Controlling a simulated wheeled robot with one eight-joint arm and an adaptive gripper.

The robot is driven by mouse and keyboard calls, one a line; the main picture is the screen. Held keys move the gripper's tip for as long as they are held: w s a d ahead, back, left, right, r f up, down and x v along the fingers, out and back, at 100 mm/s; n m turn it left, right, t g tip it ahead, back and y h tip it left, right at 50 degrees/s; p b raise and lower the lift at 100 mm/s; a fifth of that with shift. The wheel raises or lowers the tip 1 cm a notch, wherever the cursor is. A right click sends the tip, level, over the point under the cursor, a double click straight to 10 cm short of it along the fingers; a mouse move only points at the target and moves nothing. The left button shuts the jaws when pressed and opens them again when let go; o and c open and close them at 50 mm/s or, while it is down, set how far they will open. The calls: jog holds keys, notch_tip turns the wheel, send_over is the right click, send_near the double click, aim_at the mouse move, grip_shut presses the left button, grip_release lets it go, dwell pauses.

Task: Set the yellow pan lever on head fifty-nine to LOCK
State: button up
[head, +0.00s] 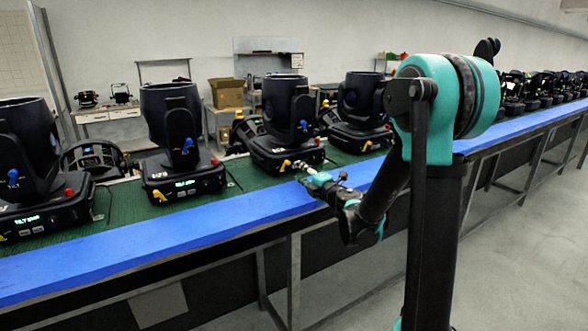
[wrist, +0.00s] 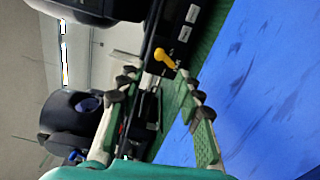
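A black moving-head light (head: 287,118) stands on the green bench top, in front of my gripper. A yellow lever (head: 285,164) sticks out of the front of its base. I cannot read a number fifty-nine on it. In the wrist view the yellow lever (wrist: 165,58) lies just beyond my fingertips, roughly between them and nearer the right one, and looks untouched. My gripper (wrist: 159,76) is open and empty, its two fingers spread apart. In the head view my gripper (head: 303,172) is at the bench's front edge, close to the base. I cannot read the LOCK marking.
Similar lights with yellow levers stand to the left (head: 178,135) and right (head: 360,112). A blue strip (head: 130,238) runs along the bench front. A cardboard box (head: 227,93) is behind. Floor at right is clear.

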jog(key=shift+v, duration=2.4)
jog(key=s+d+r+m+t+h, duration=0.1)
jog(key=d+r+m+t+h, duration=0.15)
jog(key=d+m+h, duration=0.95)
jog(key=s+d+f+m+g+h, duration=0.1)
jog(key=s+d+f+m, duration=0.2)
jog(key=d, duration=0.2)
jog(key=s+d+f+m+g, duration=0.2)
jog(key=d+m, duration=0.1)
jog(key=d, duration=0.2)
jog(key=s+d+f+m+g, duration=0.2)
jog(key=s+f+m+g, duration=0.4)
jog(key=s+f, duration=0.6)
jog(key=s+a+f+m+g+y, duration=0.1)
jog(key=s+a+f+g, duration=0.1)
jog(key=s, duration=0.3)
jog(key=s+a+f+g+y, duration=0.2)
jog(key=s+a+f, duration=0.1)
jog(key=s, duration=0.3)
jog(key=shift+m, duration=0.4)
